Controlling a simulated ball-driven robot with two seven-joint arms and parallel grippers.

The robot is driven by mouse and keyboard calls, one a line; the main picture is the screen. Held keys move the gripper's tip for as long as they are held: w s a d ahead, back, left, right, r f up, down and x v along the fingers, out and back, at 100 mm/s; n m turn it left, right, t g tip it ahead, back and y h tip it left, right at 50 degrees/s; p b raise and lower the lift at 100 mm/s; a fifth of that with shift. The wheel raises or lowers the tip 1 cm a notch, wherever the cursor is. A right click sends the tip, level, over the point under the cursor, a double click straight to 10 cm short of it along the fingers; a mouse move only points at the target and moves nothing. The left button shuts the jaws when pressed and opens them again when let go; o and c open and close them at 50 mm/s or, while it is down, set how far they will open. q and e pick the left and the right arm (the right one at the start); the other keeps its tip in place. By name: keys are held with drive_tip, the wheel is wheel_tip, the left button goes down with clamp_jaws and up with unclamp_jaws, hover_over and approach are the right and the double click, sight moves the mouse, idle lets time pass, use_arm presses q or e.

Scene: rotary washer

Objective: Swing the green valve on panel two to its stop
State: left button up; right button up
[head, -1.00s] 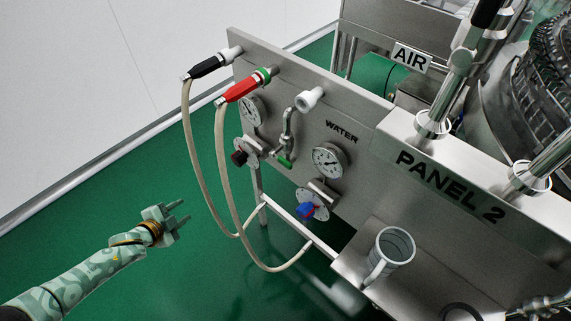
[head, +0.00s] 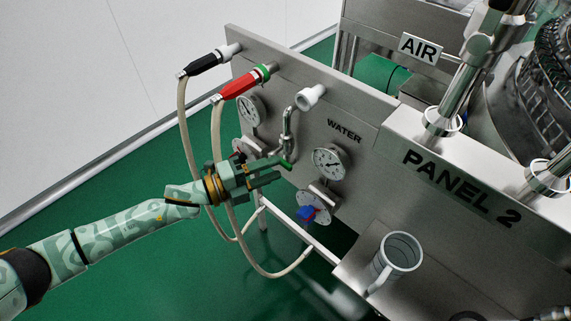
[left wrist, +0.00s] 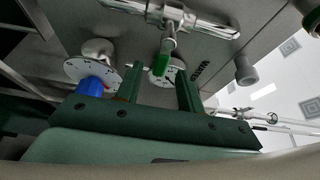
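The green valve handle (head: 287,166) hangs below a bent metal pipe on the steel panel, left of the WATER label. It also shows in the left wrist view (left wrist: 165,54). My left gripper (head: 274,170) is at the handle, in front of the panel, and partly covers it in the head view. In the left wrist view its two fingers (left wrist: 158,68) stand apart with the handle seen beyond and between their tips. I cannot tell whether a finger touches it. My right gripper is not in view.
A blue knob (head: 307,213) and a gauge (head: 329,161) sit right of the gripper. Red (head: 240,84) and black (head: 204,63) hose fittings are above, with hoses looping behind my arm. A grey mug (head: 397,254) stands on the shelf.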

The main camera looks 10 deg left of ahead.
sight(282, 166)
use_arm(q)
drive_tip(key=x, duration=0.4)
drive_tip(key=shift+d, duration=0.15)
clamp_jaws()
